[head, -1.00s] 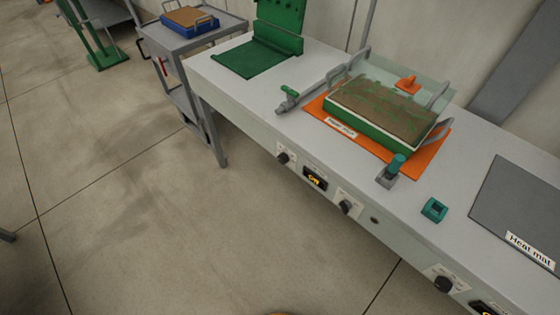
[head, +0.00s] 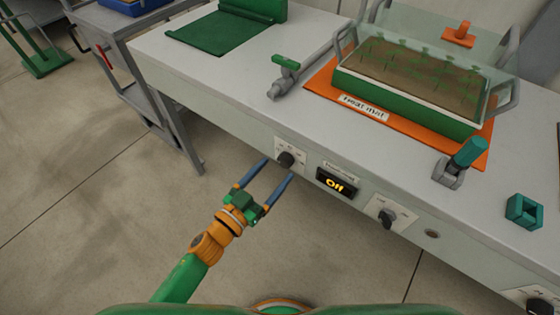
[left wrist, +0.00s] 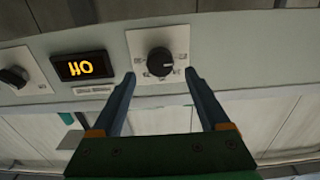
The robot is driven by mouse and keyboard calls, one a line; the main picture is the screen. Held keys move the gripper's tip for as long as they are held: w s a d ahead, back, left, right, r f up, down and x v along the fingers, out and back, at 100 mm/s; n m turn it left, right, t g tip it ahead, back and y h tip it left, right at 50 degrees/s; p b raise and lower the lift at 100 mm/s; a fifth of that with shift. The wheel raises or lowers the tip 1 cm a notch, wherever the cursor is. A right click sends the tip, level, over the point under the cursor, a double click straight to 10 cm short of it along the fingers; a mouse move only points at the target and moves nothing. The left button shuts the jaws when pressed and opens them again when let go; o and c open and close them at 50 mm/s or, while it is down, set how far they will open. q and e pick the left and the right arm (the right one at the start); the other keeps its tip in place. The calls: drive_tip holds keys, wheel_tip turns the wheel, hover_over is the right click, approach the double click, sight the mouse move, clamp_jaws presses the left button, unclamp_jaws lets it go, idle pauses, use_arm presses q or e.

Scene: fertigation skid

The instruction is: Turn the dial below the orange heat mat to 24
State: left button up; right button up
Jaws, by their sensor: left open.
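The orange heat mat (head: 321,82) lies on the bench under a green tray of seedlings. On the bench's front face below it, a black dial (head: 286,160) sits on a white plate, left of a lit display (head: 337,183) that seems to read "Off". A second dial (head: 386,218) sits right of the display. My left gripper (head: 278,168) is open, its blue fingers pointing at the left dial. In the left wrist view, which is upside down, this dial (left wrist: 160,61) shows just beyond and between the fingertips (left wrist: 160,74), apparently untouched. Its scale is too small to read. My right gripper is not in view.
The green tray (head: 400,109) has a clear cover. A grey valve with a green handle (head: 287,66), a teal-topped fitting (head: 466,155) and a teal block (head: 524,210) stand on the bench. A grey cart (head: 120,40) is at the left. The floor before the bench is open.

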sight(284, 164)
use_arm(q)
drive_tip(key=x, duration=0.3)
drive_tip(key=shift+w+d, duration=0.2)
drive_tip(key=shift+w, duration=0.2)
drive_tip(key=shift+s, duration=0.1)
clamp_jaws()
drive_tip(key=shift+m, duration=0.3)
drive_tip(key=m, duration=0.3)
drive_tip(key=shift+f, duration=0.1)
drive_tip(key=shift+s+d+m, duration=0.1)
drive_tip(key=shift+m, duration=2.4)
drive_tip(key=shift+f, duration=0.1)
